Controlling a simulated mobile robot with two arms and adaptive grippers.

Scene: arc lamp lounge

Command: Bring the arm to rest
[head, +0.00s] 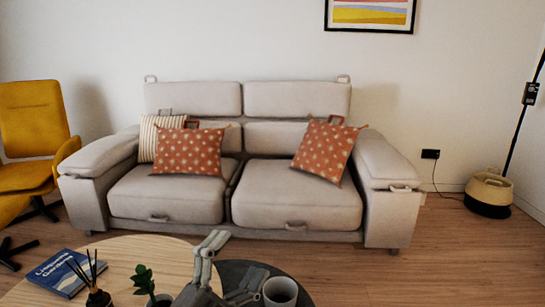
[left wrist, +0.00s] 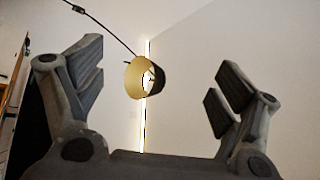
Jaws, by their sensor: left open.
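My left gripper (head: 229,267) shows at the bottom middle of the head view, grey, with its two fingers spread apart. It is in front of the round wooden table (head: 133,250) and the dark round side table (head: 232,269) in the picture. In the left wrist view the same gripper (left wrist: 158,88) has its fingers wide apart with nothing between them close by. Its camera looks up at the walls and a lamp shade (left wrist: 146,78). My right gripper is not in view.
A grey cup (head: 280,292) stands right beside the left gripper in the picture. A small plant (head: 144,280), a reed diffuser (head: 98,298) and a blue book (head: 66,272) are on the wooden table. A beige sofa (head: 290,203) stands behind.

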